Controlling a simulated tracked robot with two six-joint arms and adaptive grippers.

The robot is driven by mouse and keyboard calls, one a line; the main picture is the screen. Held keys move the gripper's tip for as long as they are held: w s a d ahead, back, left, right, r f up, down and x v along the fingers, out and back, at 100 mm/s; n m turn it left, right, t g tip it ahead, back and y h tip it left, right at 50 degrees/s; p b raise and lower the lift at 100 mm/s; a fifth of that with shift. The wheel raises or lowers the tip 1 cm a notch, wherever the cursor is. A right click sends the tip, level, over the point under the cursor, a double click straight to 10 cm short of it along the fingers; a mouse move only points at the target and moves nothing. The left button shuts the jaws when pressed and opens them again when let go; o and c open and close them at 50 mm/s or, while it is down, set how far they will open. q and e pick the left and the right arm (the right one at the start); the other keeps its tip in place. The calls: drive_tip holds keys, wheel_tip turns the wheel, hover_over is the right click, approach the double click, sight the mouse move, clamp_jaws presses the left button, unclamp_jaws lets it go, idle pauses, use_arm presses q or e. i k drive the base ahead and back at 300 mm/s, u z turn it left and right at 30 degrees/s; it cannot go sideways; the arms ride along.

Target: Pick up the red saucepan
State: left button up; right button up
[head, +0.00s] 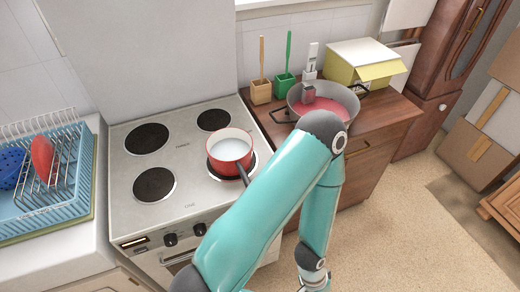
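The red saucepan (214,162) stands upright on the front right burner of the stove (190,195). It has a pale interior, and its dark handle (242,174) points down and to the right, toward my teal arm. The arm rises from the bottom of the head view, bends just in front of the large pot, and drops toward the lower right. Its upper part passes close to the end of the saucepan's handle in the picture; I cannot tell how far apart they are. Neither gripper shows in the head view.
A grey pot (345,92) with red contents stands on the wooden dresser (385,122), partly behind my arm. Utensil holders (261,93) and a yellow box (360,66) stand behind it. A blue dish rack (60,208) is at left. Other burners (147,138) are empty.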

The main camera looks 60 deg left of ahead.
sight(230, 151)
drive_tip(key=z, duration=0.3)
drive_tip(key=i, duration=0.35)
drive_tip(key=u, duration=2.5)
drive_tip(key=k, duration=0.5)
drive_tip(key=u, duration=0.1)
drive_tip(key=i, duration=0.5)
drive_tip(key=z, duration=0.35)
drive_tip(key=k, duration=0.4)
drive_tip(key=u, duration=0.3)
